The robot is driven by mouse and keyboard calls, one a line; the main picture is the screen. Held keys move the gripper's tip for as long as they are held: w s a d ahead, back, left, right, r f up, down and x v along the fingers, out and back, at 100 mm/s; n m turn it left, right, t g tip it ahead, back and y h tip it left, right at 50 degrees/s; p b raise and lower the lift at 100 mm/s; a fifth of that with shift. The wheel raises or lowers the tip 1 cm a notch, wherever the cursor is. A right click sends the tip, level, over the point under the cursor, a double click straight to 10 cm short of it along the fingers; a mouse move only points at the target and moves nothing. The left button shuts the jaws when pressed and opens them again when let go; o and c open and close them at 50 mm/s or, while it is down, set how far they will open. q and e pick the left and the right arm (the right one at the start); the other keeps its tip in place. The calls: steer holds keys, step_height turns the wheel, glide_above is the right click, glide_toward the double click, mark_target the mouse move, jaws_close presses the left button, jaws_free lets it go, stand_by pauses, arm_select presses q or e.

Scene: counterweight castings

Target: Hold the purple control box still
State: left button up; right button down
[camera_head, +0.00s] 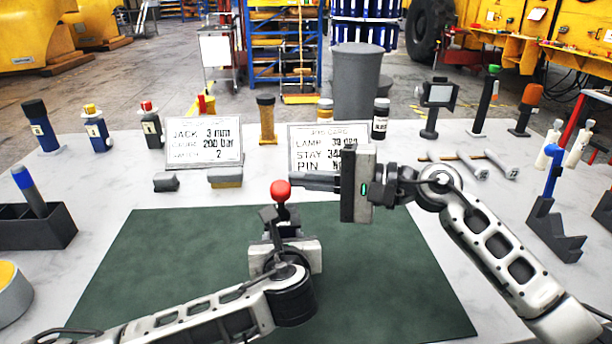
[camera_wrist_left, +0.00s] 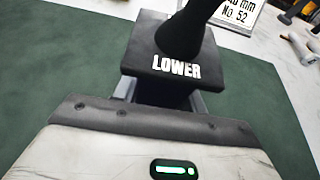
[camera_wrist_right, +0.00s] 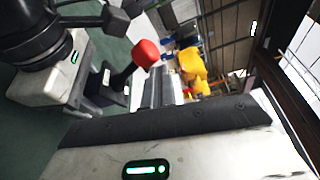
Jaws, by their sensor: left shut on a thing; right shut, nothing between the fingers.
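The control box (camera_head: 268,217) looks near-black rather than purple, with LOWER on its face in the left wrist view (camera_wrist_left: 150,62). A dark lever (camera_wrist_left: 185,35) rises from it, ending in a red ball knob (camera_head: 281,190). My left gripper (camera_head: 274,234) is shut on the box over the green mat; its fingers mostly hide behind the box. My right gripper (camera_head: 300,181) is shut and empty, its fingertips close beside the knob. The knob also shows in the right wrist view (camera_wrist_right: 146,53); I cannot tell whether they touch.
The green mat (camera_head: 150,260) is otherwise clear. Behind it stand two sign cards (camera_head: 204,143) (camera_head: 318,135), small grey blocks (camera_head: 166,182) and several bottles. A dark holder (camera_head: 38,228) is at left; a blue-topped stand (camera_head: 552,215) and hammers (camera_head: 485,165) are at right.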

arm_select(q)
steer(key=shift+f, duration=0.1)
arm_select(e)
steer(key=shift+s, duration=0.1)
stand_by(0.3)
steer(key=d, duration=1.1)
steer(key=shift+d, duration=0.35)
steer(key=shift+f, duration=0.1)
arm_select(q)
steer(key=o, duration=1.5)
steer(key=shift+c, duration=0.2)
